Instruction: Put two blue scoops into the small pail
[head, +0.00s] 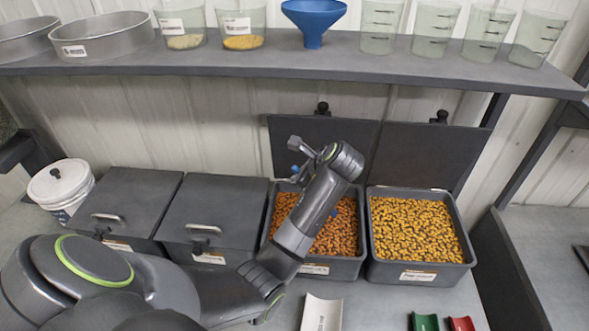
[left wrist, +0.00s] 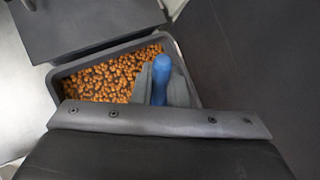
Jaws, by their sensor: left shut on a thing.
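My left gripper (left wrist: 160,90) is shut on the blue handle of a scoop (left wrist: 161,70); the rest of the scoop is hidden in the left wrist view. It is over the right part of the open bin of orange seeds (left wrist: 105,75). In the head view my left arm reaches across that bin (head: 343,240) and largely hides the gripper; small blue bits show beside the arm. A white pail (head: 62,188) with a pale, lid-like top stands at the far left. My right gripper is not in view.
Two bins with closed dark lids (head: 135,197) stand left of the orange bin. An open bin of yellow seeds (head: 417,232) stands to its right. The shelf above holds a blue funnel (head: 313,18), pans and clear cups. White, green and red pieces lie in front.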

